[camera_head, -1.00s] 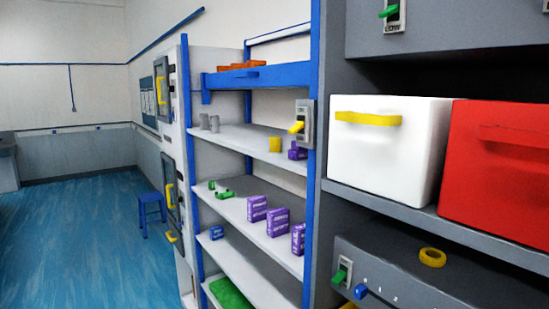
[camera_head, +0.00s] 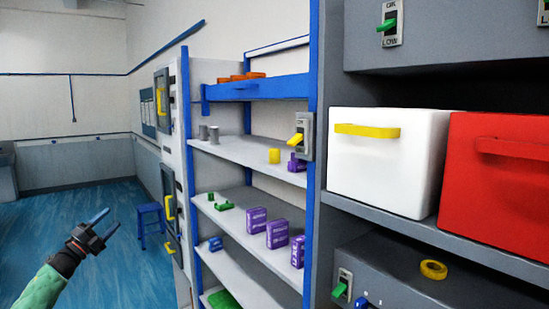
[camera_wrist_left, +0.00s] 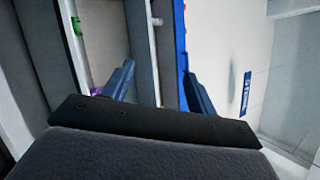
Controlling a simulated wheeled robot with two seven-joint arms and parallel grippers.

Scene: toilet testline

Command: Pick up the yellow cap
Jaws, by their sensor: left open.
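A small yellow cylinder (camera_head: 274,156), which looks like the yellow cap, stands upright on the upper white shelf (camera_head: 240,150) of the blue-framed rack, near its right end. A purple piece (camera_head: 297,163) is just right of it. My left gripper (camera_head: 108,222) is open and empty at the lower left, over the blue floor and well apart from the rack. In the left wrist view, the two fingers of my left gripper (camera_wrist_left: 157,78) are spread with nothing between them. I cannot make out the yellow cylinder there. My right gripper is out of view.
Grey cylinders (camera_head: 209,134) share the upper shelf. Purple boxes (camera_head: 277,233) stand on the shelf below. A yellow ring (camera_head: 433,269) lies on the grey unit at right, below a white bin (camera_head: 388,165) and a red bin (camera_head: 497,190). A blue stool (camera_head: 151,222) stands on open floor.

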